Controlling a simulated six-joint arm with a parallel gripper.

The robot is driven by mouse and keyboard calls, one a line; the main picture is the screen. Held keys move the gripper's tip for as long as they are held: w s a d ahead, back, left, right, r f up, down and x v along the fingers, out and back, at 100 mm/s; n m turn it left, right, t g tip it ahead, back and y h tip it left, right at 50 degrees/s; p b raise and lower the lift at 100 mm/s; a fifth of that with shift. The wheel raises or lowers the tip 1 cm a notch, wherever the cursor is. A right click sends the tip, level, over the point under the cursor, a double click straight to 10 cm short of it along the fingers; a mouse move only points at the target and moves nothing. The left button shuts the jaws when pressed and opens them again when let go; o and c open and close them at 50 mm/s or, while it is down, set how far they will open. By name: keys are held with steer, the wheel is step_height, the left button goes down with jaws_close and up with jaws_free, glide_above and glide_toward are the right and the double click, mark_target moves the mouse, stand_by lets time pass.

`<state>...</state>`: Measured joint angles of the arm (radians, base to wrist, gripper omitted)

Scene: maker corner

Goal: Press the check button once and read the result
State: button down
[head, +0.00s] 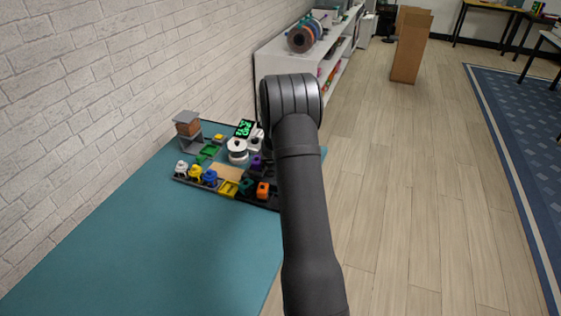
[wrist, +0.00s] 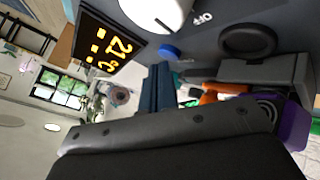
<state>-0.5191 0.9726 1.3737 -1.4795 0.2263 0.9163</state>
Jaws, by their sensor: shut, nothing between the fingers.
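In the wrist view my gripper (wrist: 160,88) is shut and empty, with its dark blue-grey fingers close to a dark panel. A round blue button (wrist: 169,51) on that panel is just beyond the fingertips; I cannot tell whether they touch. No label marks it as the check button. A black display (wrist: 105,43) shows orange characters, turned in the picture, that look like "21 °C". My arm hides the gripper there.
A white knob (wrist: 155,10) marked "OFF" and a black ring (wrist: 248,40) flank the blue button. A purple part (wrist: 291,125) is close on the right. In the head view, a dark board (head: 180,179) holds several coloured pieces; the teal table (head: 170,245) is clear in front.

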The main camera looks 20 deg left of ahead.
steer(key=shift+f, duration=0.45)
stand_by(0.6)
steer(key=shift+r, duration=0.9)
steer(key=shift+r, duration=2.5)
steer(key=shift+f, duration=0.1)
steer(key=shift+r, duration=2)
steer(key=shift+f, duration=0.15)
